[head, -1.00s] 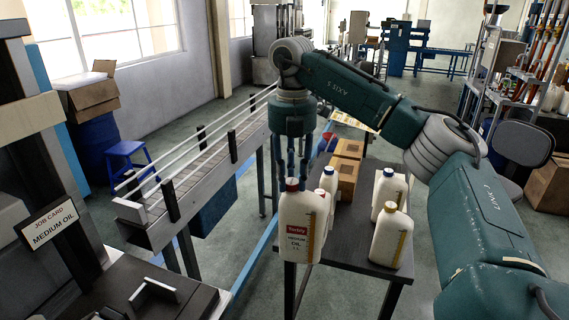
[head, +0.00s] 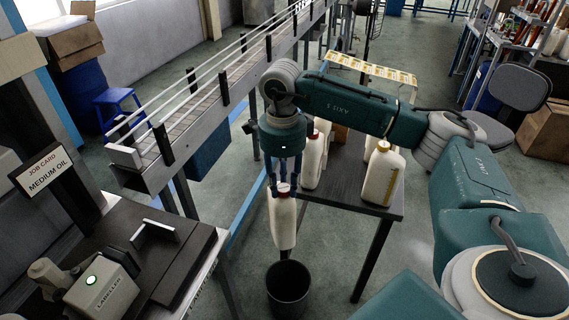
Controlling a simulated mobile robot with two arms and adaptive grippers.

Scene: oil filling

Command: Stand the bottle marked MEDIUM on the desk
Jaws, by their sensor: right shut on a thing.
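My right gripper (head: 283,184) points down and is shut on the red cap of a white bottle (head: 283,222). The bottle hangs upright in front of the dark table's left corner, just above a black bin in the picture. Its MEDIUM label, legible earlier, cannot be read now. Other white bottles stand on the dark table (head: 345,182): a red-capped one (head: 312,160) behind my gripper and a tan-capped one (head: 382,175) near the front right. My left gripper is not in view.
A black bin (head: 288,300) stands on the floor. A railed conveyor (head: 195,115) runs behind.

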